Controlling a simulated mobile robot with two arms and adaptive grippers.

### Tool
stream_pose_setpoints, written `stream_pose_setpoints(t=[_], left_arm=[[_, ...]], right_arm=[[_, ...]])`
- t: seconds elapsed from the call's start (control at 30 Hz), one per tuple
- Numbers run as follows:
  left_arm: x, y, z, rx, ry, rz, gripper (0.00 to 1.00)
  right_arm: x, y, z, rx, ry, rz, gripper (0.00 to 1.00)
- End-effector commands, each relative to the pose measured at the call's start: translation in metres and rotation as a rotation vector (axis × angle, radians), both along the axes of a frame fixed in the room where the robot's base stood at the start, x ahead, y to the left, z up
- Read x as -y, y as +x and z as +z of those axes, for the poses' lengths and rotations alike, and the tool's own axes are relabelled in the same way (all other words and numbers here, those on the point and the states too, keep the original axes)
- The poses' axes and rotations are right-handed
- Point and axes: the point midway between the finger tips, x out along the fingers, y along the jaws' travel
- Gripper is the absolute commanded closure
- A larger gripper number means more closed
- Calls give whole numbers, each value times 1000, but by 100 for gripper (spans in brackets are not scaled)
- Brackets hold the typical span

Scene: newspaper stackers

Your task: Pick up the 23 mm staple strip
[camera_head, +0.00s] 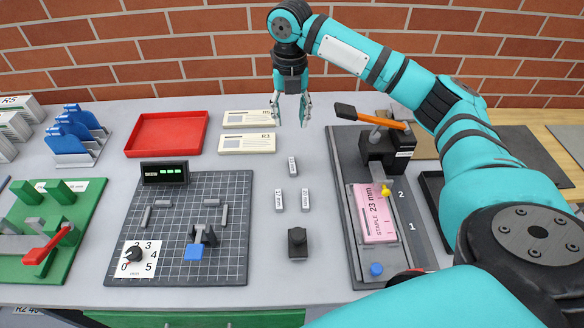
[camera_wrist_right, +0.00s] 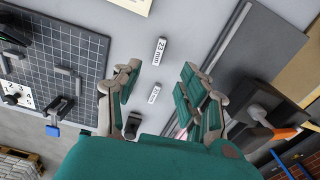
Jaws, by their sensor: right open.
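Three small grey staple strips with white labels lie on the grey tabletop in the head view. The back one (camera_head: 293,165) stands alone; a left one (camera_head: 279,200) and a right one (camera_head: 305,200) lie in front of it. In the right wrist view, the strip labelled 23 mm (camera_wrist_right: 160,50) appears to be the back one; another strip (camera_wrist_right: 154,94) shows between the fingers, its label hard to read. My right gripper (camera_head: 291,112) is open and empty, pointing down above the table behind the strips. Its fingers also show in the wrist view (camera_wrist_right: 160,90). My left gripper is not in view.
A black block (camera_head: 297,243) stands in front of the strips. A gridded board (camera_head: 230,262) lies left, a stapler (camera_head: 384,150) with an orange handle and a pink "STAPLE 23 mm" card (camera_head: 375,222) right.

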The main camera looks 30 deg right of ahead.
Motion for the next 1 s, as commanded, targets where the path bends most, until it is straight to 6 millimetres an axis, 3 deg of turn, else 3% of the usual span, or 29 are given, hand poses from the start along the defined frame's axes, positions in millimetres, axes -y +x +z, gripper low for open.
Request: stream_pose_setpoints(t=[0.33,0.67,1.0], left_arm=[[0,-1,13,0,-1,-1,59],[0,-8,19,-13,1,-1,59],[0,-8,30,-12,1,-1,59]], right_arm=[[0,-1,-72,-4,-1,0,58],[1,-1,-100,-3,-1,0,58],[2,-1,-142,0,-1,1,58]])
